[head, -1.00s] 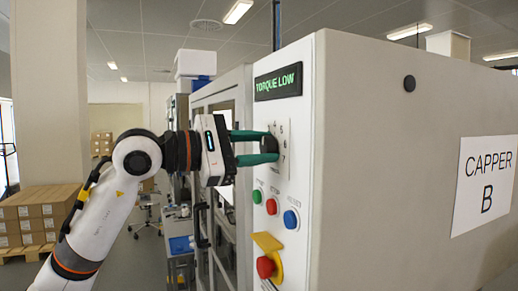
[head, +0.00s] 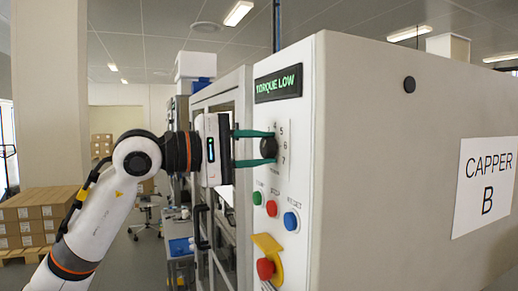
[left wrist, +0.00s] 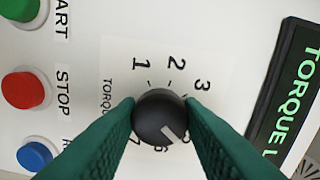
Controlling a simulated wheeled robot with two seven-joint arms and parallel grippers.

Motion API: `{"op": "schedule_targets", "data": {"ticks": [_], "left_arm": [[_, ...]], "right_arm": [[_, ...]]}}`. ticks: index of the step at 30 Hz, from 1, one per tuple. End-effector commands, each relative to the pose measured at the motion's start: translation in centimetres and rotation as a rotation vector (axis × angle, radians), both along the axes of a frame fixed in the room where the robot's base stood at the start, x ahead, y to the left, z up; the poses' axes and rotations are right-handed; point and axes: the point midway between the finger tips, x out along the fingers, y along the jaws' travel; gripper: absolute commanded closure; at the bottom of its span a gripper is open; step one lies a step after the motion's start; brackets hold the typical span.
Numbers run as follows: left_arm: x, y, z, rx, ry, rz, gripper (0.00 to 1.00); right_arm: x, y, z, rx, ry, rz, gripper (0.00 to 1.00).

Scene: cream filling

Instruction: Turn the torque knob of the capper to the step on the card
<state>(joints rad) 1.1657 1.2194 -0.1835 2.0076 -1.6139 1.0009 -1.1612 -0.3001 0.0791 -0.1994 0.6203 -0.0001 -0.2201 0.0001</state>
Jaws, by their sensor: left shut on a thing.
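The black torque knob (left wrist: 160,117) sits on the capper's white front panel; it also shows in the head view (head: 268,148). Its white mark points down and right in the left wrist view, near the 6 and a digit partly hidden by a finger. Printed numbers ring it; 1, 2 and 3 are clear. My left gripper (head: 271,148) has its green fingers shut on the knob, one on each side. The capper display (head: 278,83) reads "TORQUE LOW" in green. My right gripper is not in view.
Below the knob are a green button (head: 257,198), a red button (head: 271,208), a blue button (head: 291,220) and a red mushroom button (head: 265,269) on a yellow mount. A "CAPPER B" sign (head: 486,187) is on the side wall. Cartons (head: 40,212) stand at the far left.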

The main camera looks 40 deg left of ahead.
Motion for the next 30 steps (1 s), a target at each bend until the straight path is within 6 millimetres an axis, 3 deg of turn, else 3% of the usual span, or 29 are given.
{"op": "schedule_targets", "data": {"ticks": [10, 11, 15, 25, 30], "left_arm": [[0.0, -0.1, -0.1, 0.004, 0.002, -0.002, 0.89], [0.0, -0.1, -0.1, 0.004, 0.002, -0.002, 0.65], [0.0, -0.1, -0.1, 0.002, 0.002, -0.001, 0.44], [-0.3, 0.2, -0.2, 0.002, 0.000, 0.001, 0.44], [-2.3, 1.4, -0.5, 0.002, -0.002, 0.004, 0.44]], "right_arm": [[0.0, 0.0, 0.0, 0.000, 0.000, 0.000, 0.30], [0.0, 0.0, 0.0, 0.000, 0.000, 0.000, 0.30], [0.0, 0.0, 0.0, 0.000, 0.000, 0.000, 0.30], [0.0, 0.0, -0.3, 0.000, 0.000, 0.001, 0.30], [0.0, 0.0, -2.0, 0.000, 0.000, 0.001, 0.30]]}}
